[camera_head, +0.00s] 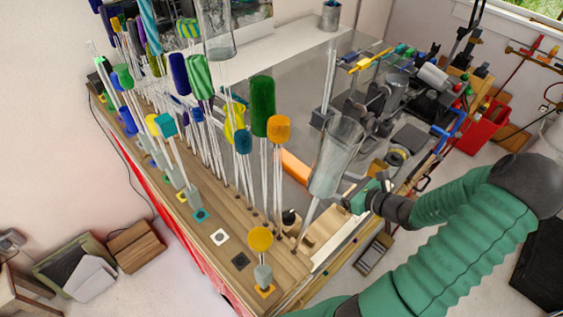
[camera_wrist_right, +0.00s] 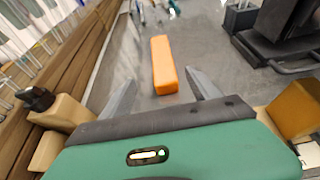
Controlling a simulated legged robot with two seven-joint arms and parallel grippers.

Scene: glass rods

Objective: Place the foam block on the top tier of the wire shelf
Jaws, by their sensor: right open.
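An orange block (camera_head: 296,167), which looks like the foam block, lies on the grey bench top behind the front row of glass rods. It also shows in the right wrist view (camera_wrist_right: 163,65), lying lengthwise just ahead of the fingers. My right gripper (camera_head: 348,200) reaches in from the right over the near edge of the bench. I cannot make out the wire shelf in either view. My left gripper is not in view.
Glass rods with coloured tops (camera_head: 263,105) crowd the wooden strip left of the block. Dark equipment (camera_head: 375,100) fills the bench's right side.

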